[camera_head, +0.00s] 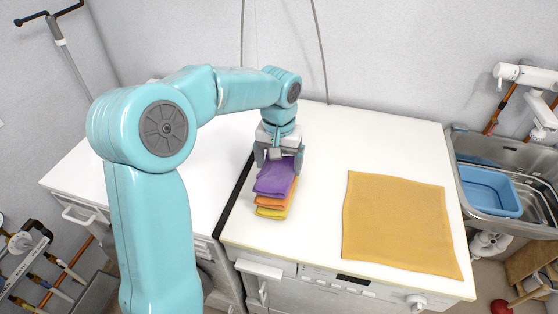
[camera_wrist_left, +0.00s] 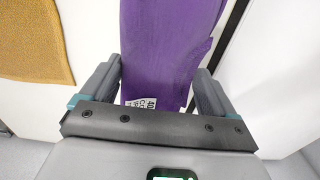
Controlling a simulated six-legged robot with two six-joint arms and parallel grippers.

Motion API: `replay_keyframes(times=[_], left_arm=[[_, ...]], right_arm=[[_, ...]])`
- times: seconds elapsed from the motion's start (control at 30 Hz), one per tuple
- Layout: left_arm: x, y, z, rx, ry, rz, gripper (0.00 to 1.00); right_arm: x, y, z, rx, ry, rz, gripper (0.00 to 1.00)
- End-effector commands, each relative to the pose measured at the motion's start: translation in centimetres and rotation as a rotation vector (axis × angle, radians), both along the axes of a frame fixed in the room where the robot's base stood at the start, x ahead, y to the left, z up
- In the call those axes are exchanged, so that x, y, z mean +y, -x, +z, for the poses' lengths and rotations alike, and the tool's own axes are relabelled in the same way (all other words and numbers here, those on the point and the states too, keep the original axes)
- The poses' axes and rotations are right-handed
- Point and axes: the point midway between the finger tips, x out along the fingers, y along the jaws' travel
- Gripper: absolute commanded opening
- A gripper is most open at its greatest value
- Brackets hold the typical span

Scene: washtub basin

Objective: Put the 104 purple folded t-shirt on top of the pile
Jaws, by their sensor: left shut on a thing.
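The purple folded t-shirt (camera_head: 274,177) lies over a pile of folded orange (camera_head: 272,202) and yellow (camera_head: 271,213) cloths on the white worktop. My left gripper (camera_head: 279,160) points down at the far end of the purple t-shirt and is shut on it. In the left wrist view the purple t-shirt (camera_wrist_left: 168,50) stretches away between the two fingers (camera_wrist_left: 155,88), with a white printed label near the gripper. Whether the t-shirt rests fully on the pile or is held slightly above it, I cannot tell. My right gripper is not in view.
A mustard cloth (camera_head: 398,222) lies flat on the worktop (camera_head: 325,150) to the right. A metal sink (camera_head: 535,205) with a blue basin (camera_head: 488,190) stands at the far right. A dark gap (camera_head: 236,195) separates the two white tops. The worktop between pile and cloth is clear.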

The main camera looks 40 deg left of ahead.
Motion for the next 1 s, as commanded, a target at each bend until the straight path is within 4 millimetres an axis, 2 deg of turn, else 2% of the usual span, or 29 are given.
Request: replay_keyframes(times=[0.07,0.1,0.13,0.37,0.47,0.57,0.8,1.0], left_arm=[[0.0,0.0,0.0,0.0,0.0,0.0,0.42],[0.0,0.0,0.0,0.0,0.0,0.0,0.95],[0.0,0.0,0.0,0.0,0.0,0.0,1.0],[0.0,0.0,0.2,-0.001,0.0,0.0,1.0],[0.0,-0.1,1.0,-0.003,-0.001,0.0,1.0],[0.0,-0.1,2.8,-0.005,-0.001,0.0,1.0],[0.0,-0.1,8.5,-0.006,-0.001,0.0,1.0],[0.0,-0.1,11.4,-0.003,-0.001,-0.001,1.0]], right_arm=[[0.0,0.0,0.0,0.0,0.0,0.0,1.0],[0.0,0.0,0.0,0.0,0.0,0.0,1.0],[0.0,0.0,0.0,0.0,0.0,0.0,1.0],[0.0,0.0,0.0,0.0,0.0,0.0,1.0],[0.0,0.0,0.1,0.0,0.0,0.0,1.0],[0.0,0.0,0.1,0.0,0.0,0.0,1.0],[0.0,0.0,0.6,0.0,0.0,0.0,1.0],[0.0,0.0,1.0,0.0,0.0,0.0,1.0]])
